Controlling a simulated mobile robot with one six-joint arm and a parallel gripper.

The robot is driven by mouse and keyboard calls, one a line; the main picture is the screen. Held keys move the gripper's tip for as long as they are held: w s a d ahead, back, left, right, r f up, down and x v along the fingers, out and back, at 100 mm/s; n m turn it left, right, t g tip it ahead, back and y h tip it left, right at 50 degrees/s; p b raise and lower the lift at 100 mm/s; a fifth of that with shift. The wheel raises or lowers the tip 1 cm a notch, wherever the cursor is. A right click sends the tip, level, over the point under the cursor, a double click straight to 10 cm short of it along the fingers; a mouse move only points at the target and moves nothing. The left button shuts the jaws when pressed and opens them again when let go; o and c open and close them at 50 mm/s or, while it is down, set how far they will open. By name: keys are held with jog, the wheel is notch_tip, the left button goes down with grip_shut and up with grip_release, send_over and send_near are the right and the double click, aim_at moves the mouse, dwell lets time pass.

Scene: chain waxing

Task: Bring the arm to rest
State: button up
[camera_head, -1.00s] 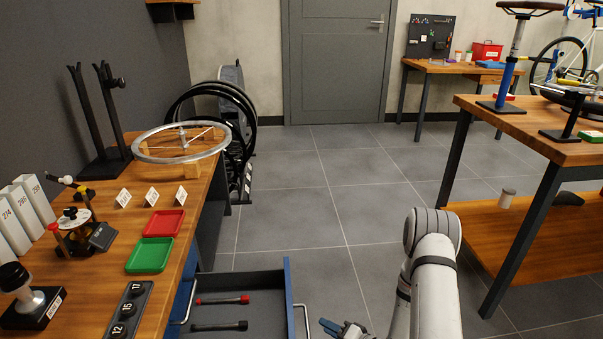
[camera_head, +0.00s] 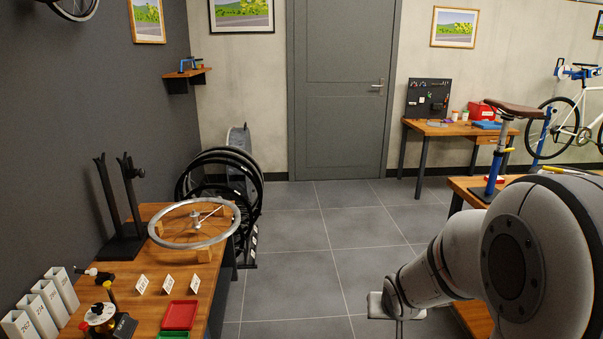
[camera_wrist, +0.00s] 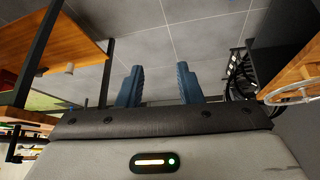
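My gripper (camera_wrist: 159,86) shows in the wrist view with its two blue fingers apart. Nothing is between them, and grey floor tiles lie beyond. In the head view my white arm fills the lower right, folded up close to the camera. The gripper fingers cannot be made out there.
The left workbench (camera_head: 208,277) holds a wheel (camera_head: 193,222), a black stand (camera_head: 120,245), white boxes and a red tray (camera_head: 180,315). Several wheels (camera_head: 220,175) stand behind it. A second bench (camera_head: 463,186) is at right, partly behind my arm. The middle floor (camera_head: 290,247) is clear.

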jog(key=s+a+r+g+p, duration=0.2)
jog(key=s+r+p, duration=0.2)
jog(key=s+r, duration=0.5)
jog(key=s+a+r+n+g+y+p, duration=0.1)
jog(key=s+a+r+p, duration=0.1)
jog(key=s+r+p, duration=0.3)
jog(key=s+r, duration=0.4)
jog(key=r, duration=0.2)
jog(key=shift+s+a+g, duration=0.3)
jog(key=shift+a+g, duration=0.1)
